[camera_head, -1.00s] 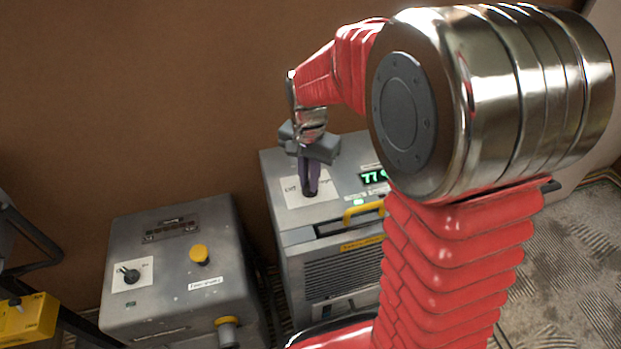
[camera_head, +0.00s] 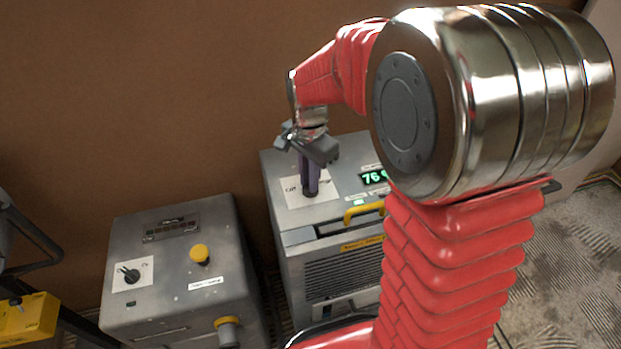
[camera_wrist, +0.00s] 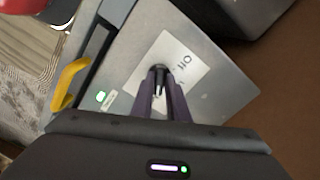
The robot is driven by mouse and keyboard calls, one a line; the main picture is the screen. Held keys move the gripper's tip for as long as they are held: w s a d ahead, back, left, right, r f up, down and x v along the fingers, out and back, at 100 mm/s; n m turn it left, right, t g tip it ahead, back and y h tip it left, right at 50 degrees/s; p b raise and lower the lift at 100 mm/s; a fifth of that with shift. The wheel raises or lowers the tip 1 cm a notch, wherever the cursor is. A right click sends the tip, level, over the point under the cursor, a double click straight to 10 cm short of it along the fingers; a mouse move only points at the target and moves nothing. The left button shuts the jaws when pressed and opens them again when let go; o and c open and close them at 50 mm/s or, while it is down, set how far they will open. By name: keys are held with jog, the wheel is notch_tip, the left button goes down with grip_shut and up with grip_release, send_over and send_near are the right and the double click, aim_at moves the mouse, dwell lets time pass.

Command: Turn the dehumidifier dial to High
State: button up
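The dehumidifier (camera_head: 340,278) is a grey metal box with a green lit display (camera_head: 373,178) reading about 76. Its dial (camera_wrist: 158,70) is a small dark knob on a white label plate (camera_wrist: 180,50) on the top. My gripper (camera_head: 310,192) points down onto the dial from above, and its purple-grey fingers hide most of the dial in the head view. In the wrist view my gripper (camera_wrist: 160,82) has a finger on either side of the dial, apparently shut on it. The plate's lettering is only partly readable; the dial's setting cannot be read.
A second grey box (camera_head: 180,275) with its own dark dial (camera_head: 131,274) and a yellow button (camera_head: 199,254) stands to the left. A yellow handle (camera_head: 362,211) is at the dehumidifier's front top edge. A brown wall (camera_head: 150,90) rises behind.

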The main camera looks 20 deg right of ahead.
jog(key=o, duration=0.4)
notch_tip(320, 180, up, 14)
jog(key=shift+f, duration=0.15)
dwell(0.6)
dwell(0.4)
